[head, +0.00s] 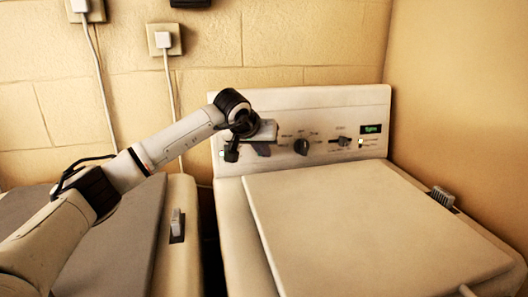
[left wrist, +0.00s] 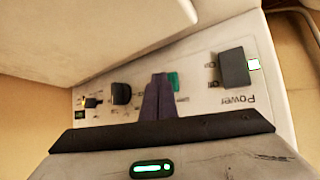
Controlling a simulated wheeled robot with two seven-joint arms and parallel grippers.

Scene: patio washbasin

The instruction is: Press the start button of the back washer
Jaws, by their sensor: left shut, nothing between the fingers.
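The washer (head: 350,225) with a raised control panel (head: 240,98) stands against the block wall. My left gripper (head: 263,150) is at the left part of this panel, its fingers shut and empty. In the left wrist view the panel appears upside down, and the dark shut fingertips (left wrist: 160,78) point at it. A green button (left wrist: 174,80) shows just beside the fingertips, partly hidden by them; its label is not readable. I cannot tell whether the fingers touch it. My right gripper is not in view.
The panel also has a dark dial (head: 301,146), a smaller knob (head: 344,141) and a lit green display (head: 371,129). A second machine with a grey lid (head: 115,235) stands at left, a narrow gap between them. Wall plugs (head: 163,40) have hanging cords.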

